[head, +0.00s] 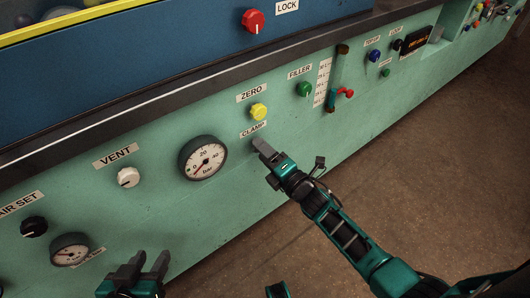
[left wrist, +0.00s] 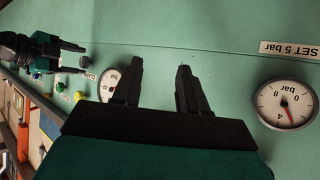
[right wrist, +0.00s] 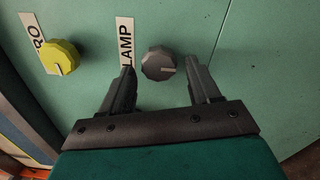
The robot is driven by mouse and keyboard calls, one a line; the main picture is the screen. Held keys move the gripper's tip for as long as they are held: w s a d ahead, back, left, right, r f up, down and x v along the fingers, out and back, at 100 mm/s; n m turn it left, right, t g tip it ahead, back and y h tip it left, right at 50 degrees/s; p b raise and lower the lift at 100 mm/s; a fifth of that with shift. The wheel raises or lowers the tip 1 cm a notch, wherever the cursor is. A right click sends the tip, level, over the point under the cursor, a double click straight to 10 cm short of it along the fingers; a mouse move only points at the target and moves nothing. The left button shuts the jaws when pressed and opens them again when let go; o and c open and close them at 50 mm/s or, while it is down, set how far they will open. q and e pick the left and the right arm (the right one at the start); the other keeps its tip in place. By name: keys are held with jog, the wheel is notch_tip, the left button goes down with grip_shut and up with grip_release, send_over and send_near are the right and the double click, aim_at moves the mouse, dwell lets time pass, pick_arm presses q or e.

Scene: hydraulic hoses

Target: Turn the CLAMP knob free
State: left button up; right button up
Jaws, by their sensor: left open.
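In the right wrist view, my right gripper (right wrist: 161,72) is open, with a finger on either side of the knob and a gap on both sides. In the head view, the right gripper (head: 262,147) is just below the CLAMP label (head: 254,129), and it covers most or all of the knob. My left gripper (head: 142,264) is open and empty in front of the panel at the lower left; its fingers fill the left wrist view's middle (left wrist: 158,78).
The yellow ZERO knob (head: 259,111) is just above the CLAMP label. A bar gauge (head: 203,158) and the white VENT knob (head: 128,177) are to the left. Brown floor (head: 440,150) is clear.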

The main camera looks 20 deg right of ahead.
pick_arm(q)
jog(key=shift+f, duration=0.1)
pick_arm(e)
jog(key=shift+o, duration=0.5)
jog(key=shift+s, duration=0.1)
pick_arm(q)
jog(key=p, duration=0.1)
jog(key=a+r+p, duration=0.1)
jog(key=shift+s+r+p, duration=0.15)
jog(key=shift+s+p, duration=0.1)
jog(key=shift+p, duration=0.15)
pick_arm(e)
jog(key=v, duration=1.2)
jog(key=shift+s+d, duration=0.2)
jog(key=shift+s, duration=0.15)
jog(key=shift+r, duration=0.1)
